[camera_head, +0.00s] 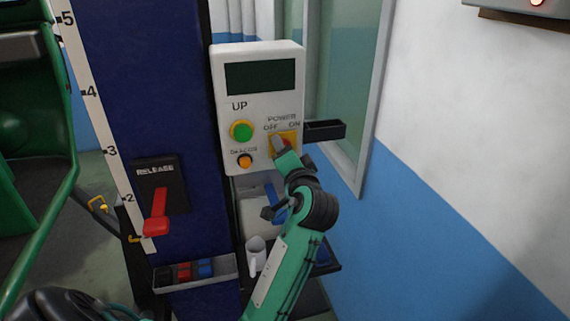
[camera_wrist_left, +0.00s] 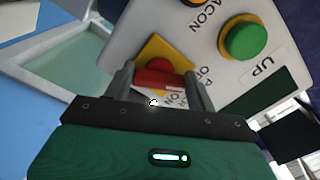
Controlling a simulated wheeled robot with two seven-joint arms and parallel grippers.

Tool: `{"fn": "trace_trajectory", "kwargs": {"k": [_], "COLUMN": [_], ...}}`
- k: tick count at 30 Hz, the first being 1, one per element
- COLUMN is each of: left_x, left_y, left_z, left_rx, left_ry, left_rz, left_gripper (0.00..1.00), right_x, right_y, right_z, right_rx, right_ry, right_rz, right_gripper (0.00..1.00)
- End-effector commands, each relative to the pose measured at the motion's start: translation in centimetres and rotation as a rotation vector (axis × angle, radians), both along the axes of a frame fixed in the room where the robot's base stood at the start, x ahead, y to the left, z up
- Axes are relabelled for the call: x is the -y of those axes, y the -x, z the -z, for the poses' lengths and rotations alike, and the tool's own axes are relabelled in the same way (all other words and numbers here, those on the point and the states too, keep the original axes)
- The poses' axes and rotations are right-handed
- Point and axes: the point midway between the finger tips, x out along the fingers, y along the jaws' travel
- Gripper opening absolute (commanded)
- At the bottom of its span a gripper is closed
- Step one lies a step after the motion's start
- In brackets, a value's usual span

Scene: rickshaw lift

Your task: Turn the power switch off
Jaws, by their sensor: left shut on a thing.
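The power switch is a red knob (camera_wrist_left: 158,78) on a yellow plate (camera_head: 291,136), low on the right of a white control box (camera_head: 261,107). The words OFF and ON stand above it, OFF at left and ON at right. My left gripper (camera_head: 281,144) is at the switch and hides much of the knob in the head view. In the left wrist view its fingers (camera_wrist_left: 160,88) stand on either side of the red knob, shut on it. Which mark the knob points to cannot be told. My right gripper is not in view.
A green UP button (camera_head: 241,130) and an orange BEACON button (camera_head: 245,161) sit left of the switch. A black holder (camera_head: 325,130) juts out at right.

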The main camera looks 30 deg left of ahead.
Motion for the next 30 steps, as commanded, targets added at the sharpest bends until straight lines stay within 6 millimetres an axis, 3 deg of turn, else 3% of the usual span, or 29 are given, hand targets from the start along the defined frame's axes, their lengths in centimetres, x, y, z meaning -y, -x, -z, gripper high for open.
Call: {"fn": "trace_trajectory", "kwargs": {"k": [1, 9, 29, 30], "left_x": [0.1, 0.1, 0.1, 0.1], "left_y": [0.0, 0.0, -0.1, -0.1], "left_z": [0.6, 0.5, 0.3, 0.4], "left_rx": [0.022, 0.123, 0.164, 0.164], "left_ry": [0.026, 0.112, 0.148, 0.148], "left_rz": [0.001, -0.001, 0.000, 0.000], "left_gripper": [0.34, 0.34, 0.34, 0.62], "right_x": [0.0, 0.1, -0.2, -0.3], "right_y": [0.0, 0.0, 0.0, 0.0], "right_z": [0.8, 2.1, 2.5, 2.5], "right_rx": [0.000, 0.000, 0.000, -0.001], "right_ry": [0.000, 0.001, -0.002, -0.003], "right_rz": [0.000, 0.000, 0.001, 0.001], "right_gripper": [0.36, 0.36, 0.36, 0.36]}}
